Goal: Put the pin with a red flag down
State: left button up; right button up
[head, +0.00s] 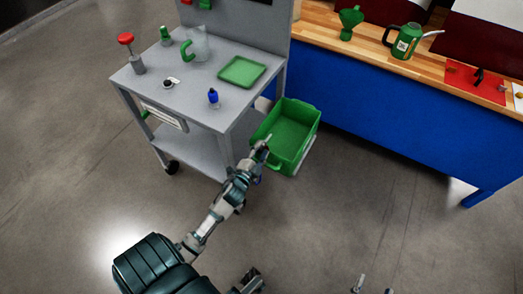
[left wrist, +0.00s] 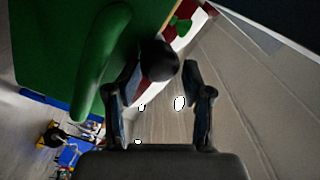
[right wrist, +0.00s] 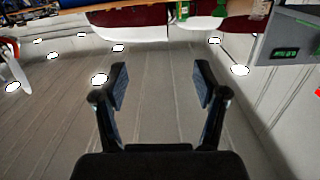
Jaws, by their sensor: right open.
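My left gripper (head: 265,145) is at the near left rim of the green bin (head: 291,135). In the left wrist view, a black round knob (left wrist: 158,60) sits between the fingertips of the left gripper (left wrist: 162,75), which look closed in on it. The knob looks like the end of the pin; its shaft and red flag cannot be made out. The bin's green rim (left wrist: 100,60) is close beside the left finger. My right gripper (head: 373,287) is low in the head view, away from the bin. In the right wrist view, the right gripper (right wrist: 160,80) is open and empty.
A grey cart (head: 190,90) stands left of the bin, with a green tray (head: 242,71), a blue bottle (head: 213,97) and a red-topped plunger (head: 127,45). A blue workbench (head: 390,110) stands behind the bin, with a green watering can (head: 406,41). The floor at right is clear.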

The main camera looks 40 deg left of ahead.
pick_arm(q)
jog(key=shift+r, duration=0.2)
jog(key=shift+r, duration=0.5)
jog(key=p+v, duration=0.2)
jog(key=v, duration=1)
jog(key=s+d+n+g+h, duration=0.2)
jog(key=d+n+h, duration=0.1)
jog(key=d, duration=0.8)
jog(key=s+d+f+n+g+h, duration=0.1)
jog(key=s+d+n+g+h, duration=0.1)
jog(key=d, duration=0.9)
jog(key=s+n+h, duration=0.1)
jog(key=h, duration=0.1)
jog(key=shift+s+f+n+h, duration=0.2)
jog(key=shift+f+n+h, duration=0.1)
jog(key=shift+n, duration=0.1)
pick_arm(e)
notch_tip(320, 180, down, 5)
jog(key=s+d+g+h, duration=0.1)
jog(key=s+g, duration=0.1)
jog(key=g, duration=0.2)
jog(key=shift+s+d+f, duration=0.15)
jog(key=shift+s+d, duration=0.1)
jog(key=shift+d, duration=0.1)
pick_arm(q)
jog(key=shift+g, duration=0.3)
pick_arm(e)
jog(key=shift+a, duration=0.15)
